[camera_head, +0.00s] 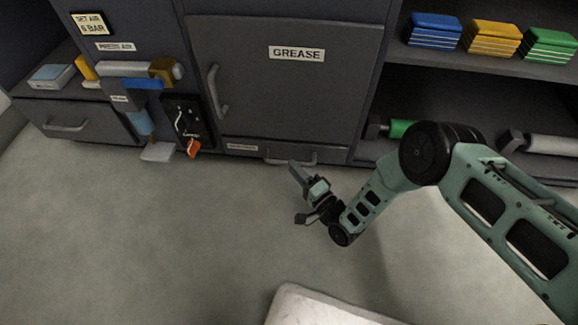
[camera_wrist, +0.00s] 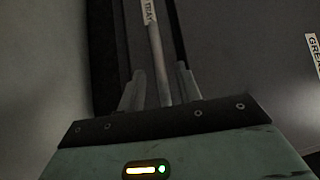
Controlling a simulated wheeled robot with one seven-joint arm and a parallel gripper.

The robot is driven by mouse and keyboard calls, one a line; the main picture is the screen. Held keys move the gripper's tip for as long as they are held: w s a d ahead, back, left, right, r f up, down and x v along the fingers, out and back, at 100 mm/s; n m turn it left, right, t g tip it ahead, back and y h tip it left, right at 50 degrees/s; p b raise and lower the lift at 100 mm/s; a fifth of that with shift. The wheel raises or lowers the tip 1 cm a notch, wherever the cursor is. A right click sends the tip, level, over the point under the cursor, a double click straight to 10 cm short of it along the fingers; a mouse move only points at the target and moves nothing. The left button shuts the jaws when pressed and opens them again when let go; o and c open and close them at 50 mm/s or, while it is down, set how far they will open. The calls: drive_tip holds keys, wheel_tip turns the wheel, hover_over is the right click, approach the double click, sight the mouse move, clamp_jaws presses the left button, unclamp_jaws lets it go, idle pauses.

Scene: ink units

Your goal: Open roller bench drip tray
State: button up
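The drip tray is a low dark front under the grease cabinet door, with a small white label (camera_head: 241,147) and a pale bar handle (camera_head: 290,158). In the wrist view the label's end reads "TRAY" (camera_wrist: 149,11). The handle (camera_wrist: 158,60) runs between my two fingers there, with a gap visible on each side. My gripper (camera_head: 298,193) is open in front of the tray handle, one finger higher than the other. The tray front looks flush with the cabinet. Whether a finger touches the handle cannot be told.
The grease door (camera_head: 290,85) with its own handle (camera_head: 217,90) stands above the tray. A drawer (camera_head: 75,122) and a blue-and-orange tool unit (camera_head: 140,95) are to the left. Open shelves with rollers (camera_head: 398,129) are to the right. The floor (camera_head: 150,240) in front is clear.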

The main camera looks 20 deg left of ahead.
drive_tip(key=shift+b+x, duration=0.5)
drive_tip(key=shift+x, duration=1.2)
clamp_jaws()
drive_tip(key=shift+s, duration=0.1)
